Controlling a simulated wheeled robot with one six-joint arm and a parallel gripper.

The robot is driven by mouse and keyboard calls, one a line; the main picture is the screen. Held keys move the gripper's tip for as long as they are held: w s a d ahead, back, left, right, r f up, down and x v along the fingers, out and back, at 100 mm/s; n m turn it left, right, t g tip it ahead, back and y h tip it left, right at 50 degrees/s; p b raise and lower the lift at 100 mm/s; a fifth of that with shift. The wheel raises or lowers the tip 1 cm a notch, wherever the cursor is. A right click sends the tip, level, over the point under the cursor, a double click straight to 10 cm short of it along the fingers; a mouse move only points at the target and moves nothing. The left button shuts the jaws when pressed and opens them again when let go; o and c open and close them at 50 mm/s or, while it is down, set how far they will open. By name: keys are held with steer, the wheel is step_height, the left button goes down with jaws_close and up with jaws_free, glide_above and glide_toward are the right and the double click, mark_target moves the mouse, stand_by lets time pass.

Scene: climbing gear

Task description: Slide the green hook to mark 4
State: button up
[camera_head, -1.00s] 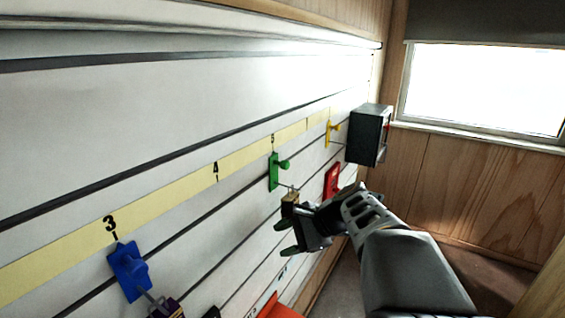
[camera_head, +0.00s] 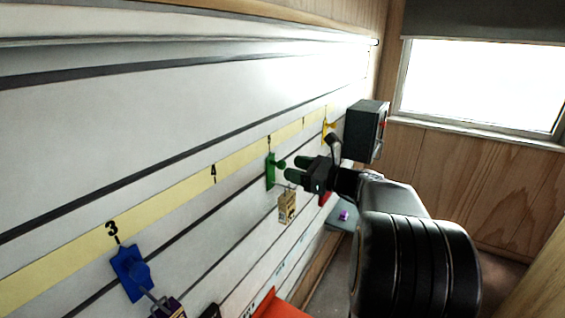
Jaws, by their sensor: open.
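The green hook (camera_head: 271,171) sits on the slatted wall just below mark 5 (camera_head: 269,141) on the yellow scale strip. Its knob points out toward my gripper, and a small tan tag or block (camera_head: 287,207) hangs from its lower peg. Mark 4 (camera_head: 213,172) is on the strip to the left of the hook, with bare wall below it. My gripper (camera_head: 292,168) is open, its fingers pointing left at the green knob. I cannot tell whether the fingers are around the knob or only near it.
A blue hook (camera_head: 131,273) sits below mark 3 (camera_head: 112,229), carrying a dark item. A yellow hook (camera_head: 328,126) and a dark grey box (camera_head: 366,131) are farther right. A red piece (camera_head: 325,199) is partly hidden behind my gripper. An orange item (camera_head: 277,306) lies low.

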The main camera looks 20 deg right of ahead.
mark_target(282, 165)
steer(key=shift+p+x, duration=0.4)
steer(key=shift+x, duration=1.95)
jaws_close()
